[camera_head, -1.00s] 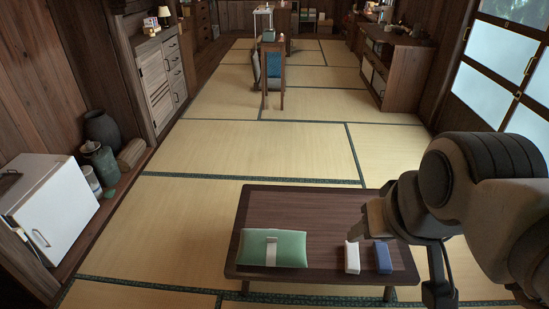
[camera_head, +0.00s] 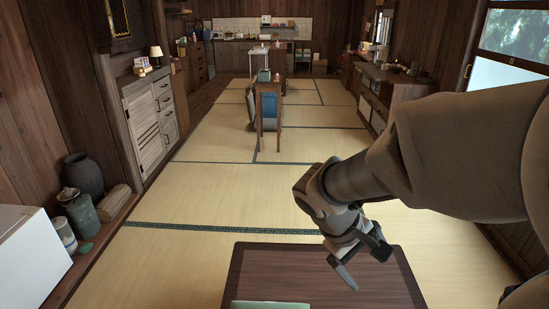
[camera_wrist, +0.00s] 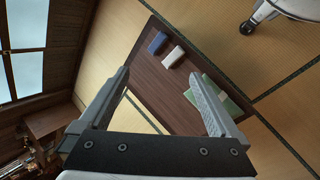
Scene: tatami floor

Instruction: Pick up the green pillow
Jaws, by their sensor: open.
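The green pillow (camera_head: 270,305) shows only as a thin strip at the bottom edge of the head view, on the low dark wooden table (camera_head: 310,265). In the wrist view the pillow (camera_wrist: 236,104) lies on the table, partly hidden behind the right finger; a pale band on it is just visible. My gripper (camera_head: 365,268) is open and empty above the table, apart from the pillow and to its right in the head view. Both fingers of my gripper (camera_wrist: 160,76) show spread apart in the wrist view.
A white cabinet (camera_head: 30,255) and jars (camera_head: 82,215) stand at the left. Tatami floor beyond the table is clear up to a small stand (camera_head: 268,105).

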